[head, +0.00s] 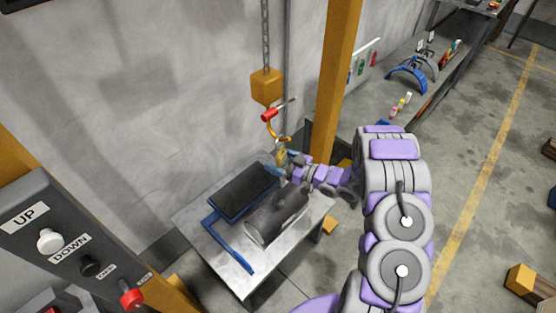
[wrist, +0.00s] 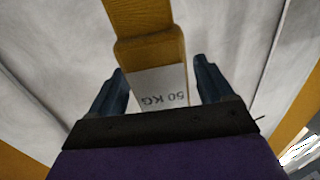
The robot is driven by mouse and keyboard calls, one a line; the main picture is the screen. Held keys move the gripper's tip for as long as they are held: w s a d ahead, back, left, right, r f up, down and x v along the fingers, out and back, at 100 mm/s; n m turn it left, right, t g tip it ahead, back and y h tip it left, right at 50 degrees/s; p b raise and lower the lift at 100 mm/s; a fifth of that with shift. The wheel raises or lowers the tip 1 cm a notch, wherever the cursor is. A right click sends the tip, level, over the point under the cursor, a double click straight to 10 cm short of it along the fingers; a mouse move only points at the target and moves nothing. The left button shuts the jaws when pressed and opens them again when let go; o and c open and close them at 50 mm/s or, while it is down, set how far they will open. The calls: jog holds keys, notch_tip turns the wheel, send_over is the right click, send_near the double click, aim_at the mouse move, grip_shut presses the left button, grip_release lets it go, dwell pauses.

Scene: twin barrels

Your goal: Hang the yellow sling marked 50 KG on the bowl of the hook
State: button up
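The yellow sling (wrist: 147,50) runs up from between my fingers in the wrist view. Its white label reads 50 KG upside down. In the head view a small yellow piece of the sling (head: 281,154) shows just under the orange hook (head: 281,132), beside my gripper (head: 291,161). Whether it sits in the bowl is too small to tell. In the wrist view my gripper (wrist: 160,88) has its two dark blue fingers apart, one on each side of the sling. A gap shows at the right finger; the left finger looks close to the sling.
The hook hangs from a yellow block (head: 267,86) on a chain, with a red part (head: 270,114) near it. Below is a metal table (head: 215,262) with a dark cylinder (head: 278,215). A yellow post (head: 337,70) stands close by. A control box (head: 70,240) is at left.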

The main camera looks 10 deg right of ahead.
jog(key=shift+s, duration=0.1)
jog(key=p+v, duration=0.2)
jog(key=v, duration=1.5)
jog(key=shift+d, duration=0.15)
jog(key=shift+f, duration=0.1)
